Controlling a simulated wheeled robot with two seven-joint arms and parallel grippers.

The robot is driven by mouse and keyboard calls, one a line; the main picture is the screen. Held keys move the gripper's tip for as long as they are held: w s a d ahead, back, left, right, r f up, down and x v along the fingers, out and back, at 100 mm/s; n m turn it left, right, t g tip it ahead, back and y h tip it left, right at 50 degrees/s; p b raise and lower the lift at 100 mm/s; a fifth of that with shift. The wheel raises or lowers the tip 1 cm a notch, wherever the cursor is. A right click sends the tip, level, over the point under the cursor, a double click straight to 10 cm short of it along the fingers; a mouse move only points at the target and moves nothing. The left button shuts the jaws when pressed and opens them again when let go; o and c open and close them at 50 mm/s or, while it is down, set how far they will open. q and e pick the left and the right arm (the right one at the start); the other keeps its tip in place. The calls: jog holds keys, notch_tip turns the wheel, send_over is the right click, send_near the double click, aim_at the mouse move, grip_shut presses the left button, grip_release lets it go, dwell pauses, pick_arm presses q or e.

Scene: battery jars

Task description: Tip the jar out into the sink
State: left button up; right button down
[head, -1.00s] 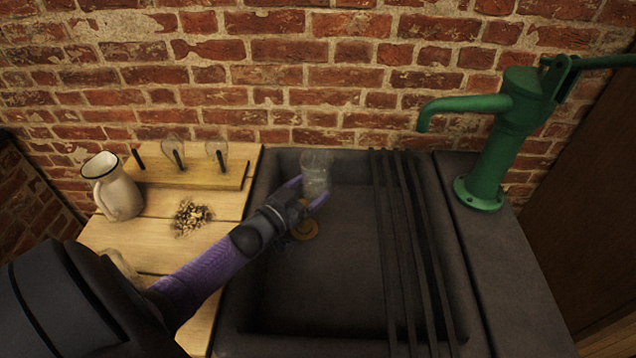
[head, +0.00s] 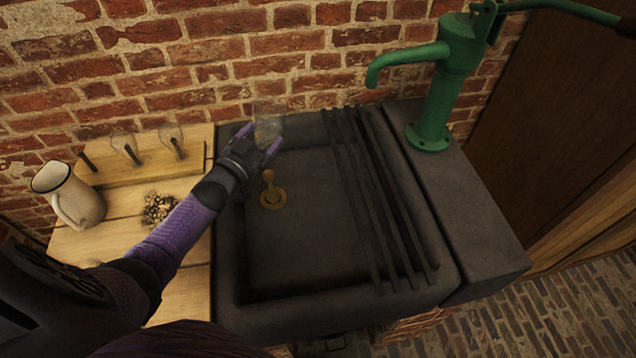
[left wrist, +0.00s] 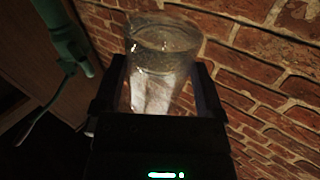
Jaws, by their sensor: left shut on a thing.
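A clear glass jar (head: 269,122) is held by my left gripper (head: 261,143) above the back left part of the dark stone sink (head: 330,235). In the left wrist view the jar (left wrist: 160,62) sits between the two fingers of the gripper (left wrist: 158,88), its round rim pointing away from the palm. It looks close to upright in the head view. Something cloudy shows inside it, but I cannot tell what. A brass plug (head: 270,190) stands in the sink floor just below the gripper. My right gripper is not in view.
Dark bars (head: 372,200) lie across the sink. A green pump (head: 440,85) stands on the right ledge. On the wooden counter (head: 185,290) are a white enamel jug (head: 68,195), a pile of small bits (head: 160,208) and a wooden rack (head: 140,165) with glass pieces. A brick wall is close behind.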

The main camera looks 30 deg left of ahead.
pick_arm(q)
jog(key=shift+d+m+b, duration=0.15)
jog(key=shift+m+b, duration=0.15)
jog(key=shift+d+f+m+b, duration=0.2)
jog(key=shift+f+m+b, duration=0.15)
jog(key=shift+m, duration=0.35)
jog(key=shift+d+r+m+p, duration=0.45)
jog(key=shift+r+m, duration=0.2)
jog(key=shift+m, duration=0.25)
jog(key=shift+d+f+m+b, duration=0.15)
jog(key=shift+f+m+b, duration=0.15)
jog(key=f+m+b, duration=0.1)
jog(key=m+b, duration=0.1)
jog(key=f+m+b, duration=0.2)
jog(key=m, duration=0.1)
jog(key=f+m+b, duration=0.1)
jog(key=m+b, duration=0.1)
jog(key=b, duration=0.1)
jog(key=shift+d+f+m, duration=0.15)
jog(key=shift+d+m, duration=0.05)
jog(key=shift+m, duration=0.1)
jog(key=shift+f, duration=0.15)
